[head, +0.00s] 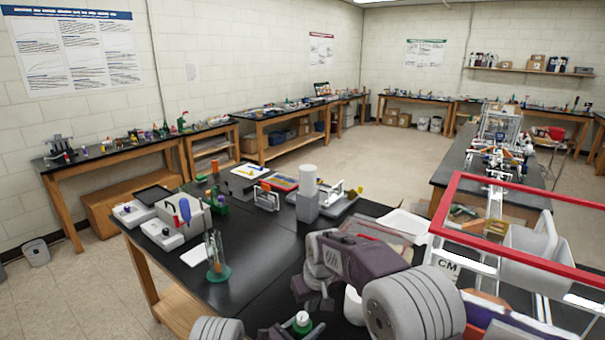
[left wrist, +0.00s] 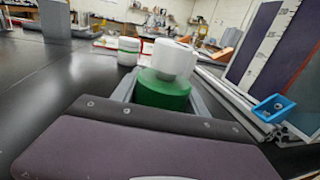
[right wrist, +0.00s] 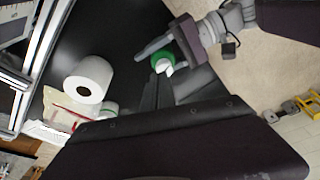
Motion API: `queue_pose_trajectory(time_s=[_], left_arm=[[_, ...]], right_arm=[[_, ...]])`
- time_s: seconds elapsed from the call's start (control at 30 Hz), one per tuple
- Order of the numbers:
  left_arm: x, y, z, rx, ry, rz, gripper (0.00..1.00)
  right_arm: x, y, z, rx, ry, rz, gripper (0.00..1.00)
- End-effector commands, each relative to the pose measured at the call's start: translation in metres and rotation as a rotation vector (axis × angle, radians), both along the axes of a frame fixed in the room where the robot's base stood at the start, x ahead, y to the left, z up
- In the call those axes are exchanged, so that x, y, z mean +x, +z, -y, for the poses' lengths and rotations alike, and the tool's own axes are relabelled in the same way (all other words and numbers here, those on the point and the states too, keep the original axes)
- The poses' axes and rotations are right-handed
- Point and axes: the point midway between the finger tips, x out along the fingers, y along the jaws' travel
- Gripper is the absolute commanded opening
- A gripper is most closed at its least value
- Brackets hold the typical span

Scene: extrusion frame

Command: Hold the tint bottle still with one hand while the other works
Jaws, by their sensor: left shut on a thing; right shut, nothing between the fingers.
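The tint bottle, green with a white cap, shows in the left wrist view (left wrist: 162,90) and low in the head view (head: 303,319). My left gripper (right wrist: 160,52) is shut around its green body, with the white cap above the fingers. The bottle also shows in the right wrist view (right wrist: 165,65). My right gripper (right wrist: 160,92) is shut and empty, its fingers pointing toward the bottle with a gap between them. In the head view my right arm hangs just behind and right of the bottle. The bottle's base is hidden.
A white jar with a green band (left wrist: 128,51) stands behind the bottle. A white roll (right wrist: 88,79) stands on the black bench near the jar. A green-based stand with glass tubes (head: 217,262) is to the left. A red-edged metal frame (head: 520,232) is at right.

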Motion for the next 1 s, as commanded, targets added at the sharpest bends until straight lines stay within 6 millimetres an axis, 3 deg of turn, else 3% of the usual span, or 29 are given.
queue_pose_trajectory(time_s=[0.17,0.53,1.0], left_arm=[[0.0,0.0,0.0,0.0,0.0,0.0,0.04],[0.0,0.0,0.0,0.0,0.0,0.0,0.04],[0.0,0.0,0.0,0.0,0.0,0.0,0.04]], right_arm=[[-0.002,-0.011,-0.001,-0.002,0.002,-0.005,0.0],[-0.002,-0.062,-0.001,-0.002,0.003,-0.005,0.0],[-0.001,-0.071,-0.001,0.0,0.002,-0.002,0.0]])
